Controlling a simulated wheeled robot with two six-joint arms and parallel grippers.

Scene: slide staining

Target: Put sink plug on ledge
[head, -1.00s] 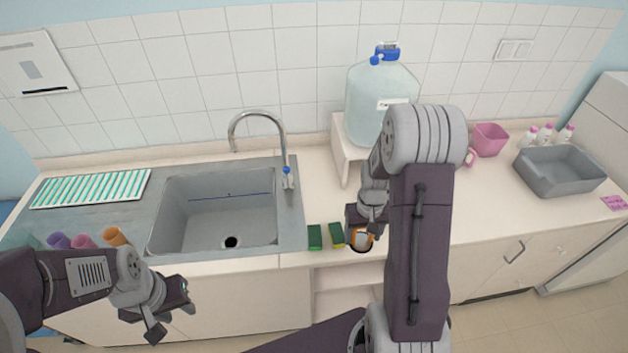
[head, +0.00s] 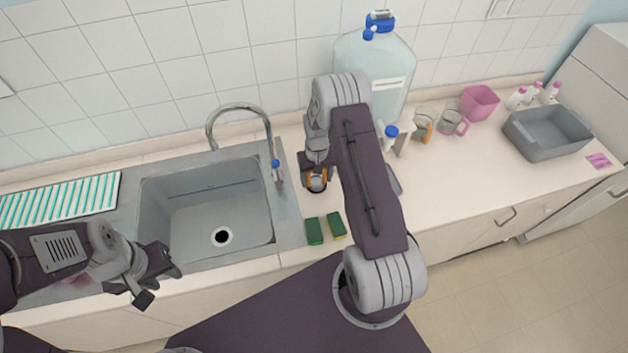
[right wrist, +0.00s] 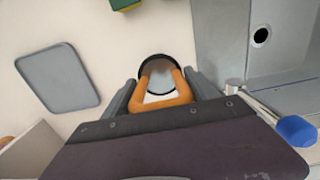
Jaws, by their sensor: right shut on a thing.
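The sink plug, as I take it, is a round grey piece with a dark rim (right wrist: 158,70) and an orange loop. In the head view the sink plug (head: 317,184) is over the counter just right of the sink and tap. My right gripper (head: 316,172) is shut on the orange loop, also seen in the right wrist view (right wrist: 162,95). I cannot tell whether the plug touches the counter. A low ledge (head: 120,166) runs along the wall behind the counter. My left gripper (head: 160,285) is open and empty before the sink's front edge.
The grey sink (head: 205,205) has an open drain (head: 221,236). The tap (head: 272,150) stands close left of my right gripper. Green sponges (head: 314,231) lie in front. A water bottle (head: 375,65), mugs (head: 452,121) and a grey tub (head: 548,133) stand to the right.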

